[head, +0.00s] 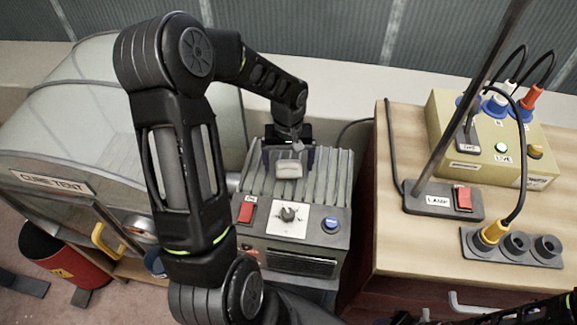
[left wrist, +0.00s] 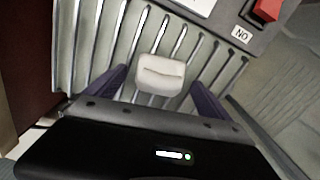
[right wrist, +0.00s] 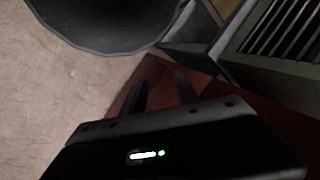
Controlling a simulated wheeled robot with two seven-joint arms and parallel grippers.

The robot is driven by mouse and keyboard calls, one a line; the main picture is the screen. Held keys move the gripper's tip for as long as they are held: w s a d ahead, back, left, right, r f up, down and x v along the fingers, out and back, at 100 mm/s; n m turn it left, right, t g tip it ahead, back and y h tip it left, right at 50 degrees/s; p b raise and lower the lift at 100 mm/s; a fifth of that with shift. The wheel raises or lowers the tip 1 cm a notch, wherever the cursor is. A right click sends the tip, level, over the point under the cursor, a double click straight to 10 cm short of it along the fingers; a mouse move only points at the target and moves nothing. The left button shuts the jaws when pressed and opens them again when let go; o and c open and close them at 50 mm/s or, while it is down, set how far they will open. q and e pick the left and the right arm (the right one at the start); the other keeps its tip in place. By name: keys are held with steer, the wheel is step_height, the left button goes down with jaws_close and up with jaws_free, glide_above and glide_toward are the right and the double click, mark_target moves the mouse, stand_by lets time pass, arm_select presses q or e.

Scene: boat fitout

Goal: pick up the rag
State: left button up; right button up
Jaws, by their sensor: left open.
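The rag (head: 289,169) is a small, pale grey-white folded pad on the ribbed top of the grey heater-like machine (head: 330,185). In the left wrist view the rag (left wrist: 160,75) lies across the metal ribs. My left gripper (head: 288,157) is directly above the machine's top at the rag, pointing down. Its purple fingers are open, one on each side of the rag with gaps between. My right gripper (right wrist: 160,80) shows in the right wrist view, its fingers apart and empty, away from the rag.
The machine's front has a red switch (head: 246,212), a dial (head: 288,213) and a blue button (head: 331,225). A cure tent (head: 55,184) stands at the left. At the right, a wooden bench (head: 400,260) carries a lamp base (head: 425,198), a yellow box (head: 465,150) and sockets (head: 515,245).

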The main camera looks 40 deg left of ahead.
mark_target(289, 161)
arm_select(q)
steer(key=shift+c, duration=0.3)
steer(key=c, duration=1.3)
steer(key=shift+r, duration=0.1)
step_height(289, 161, up, 10)
steer(key=shift+f+b, duration=0.1)
steer(key=shift+b, duration=0.5)
